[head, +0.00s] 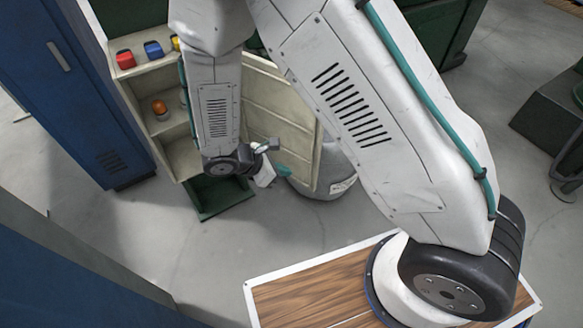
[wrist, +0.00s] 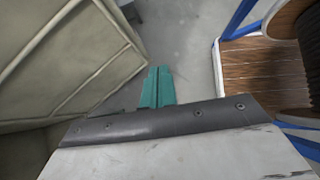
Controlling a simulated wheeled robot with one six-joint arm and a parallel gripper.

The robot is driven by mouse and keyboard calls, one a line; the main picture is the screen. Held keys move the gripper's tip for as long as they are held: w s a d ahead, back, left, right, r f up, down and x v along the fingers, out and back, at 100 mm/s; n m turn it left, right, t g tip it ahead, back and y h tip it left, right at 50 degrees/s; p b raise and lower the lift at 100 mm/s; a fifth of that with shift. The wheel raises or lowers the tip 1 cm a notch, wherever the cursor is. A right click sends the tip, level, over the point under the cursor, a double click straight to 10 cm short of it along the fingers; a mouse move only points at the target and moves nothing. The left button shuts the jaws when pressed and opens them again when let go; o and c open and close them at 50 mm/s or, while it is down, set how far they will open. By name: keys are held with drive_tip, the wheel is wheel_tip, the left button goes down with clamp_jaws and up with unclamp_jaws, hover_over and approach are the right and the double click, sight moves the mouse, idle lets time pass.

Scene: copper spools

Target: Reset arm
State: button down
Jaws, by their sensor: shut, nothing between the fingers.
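My arm reaches from the lower right of the head view, up out of the top edge and back down beside an open beige cabinet (head: 187,157). My gripper (head: 284,170) is at its end, low by the cabinet's open door (head: 285,105), pointing right. In the wrist view its two teal fingers (wrist: 157,86) lie together with nothing between them. The door's ribbed panel (wrist: 60,50) fills the left of the wrist view, close beside the fingers.
The cabinet shelves hold red (head: 125,59), blue (head: 153,50) and orange (head: 159,107) items. A grey drum (head: 338,178) stands behind the door, and a blue locker (head: 70,90) at left. Grey floor (head: 130,225) is clear in front.

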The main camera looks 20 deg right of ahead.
drive_tip(key=shift+s+a+r, duration=0.3)
drive_tip(key=shift+a+r, duration=0.15)
drive_tip(key=shift+r, duration=0.1)
drive_tip(key=shift+s+a+r, duration=0.3)
drive_tip(key=shift+a+r, duration=0.15)
drive_tip(key=shift+r, duration=0.05)
drive_tip(key=s+d+r+m+y, duration=0.3)
drive_tip(key=s+r+m, duration=0.3)
drive_tip(key=r, duration=0.4)
drive_tip(key=s+d+r+m+y, duration=0.3)
drive_tip(key=s+d+r+m, duration=0.3)
drive_tip(key=r, duration=0.5)
drive_tip(key=s+d+r+m+y, duration=0.3)
drive_tip(key=s+d+r+m, duration=0.2)
drive_tip(key=r, duration=0.6)
drive_tip(key=shift+s+d+m, duration=0.25)
drive_tip(key=shift+s+m, duration=0.4)
drive_tip(key=shift+m, duration=0.45)
drive_tip(key=shift+d, duration=0.1)
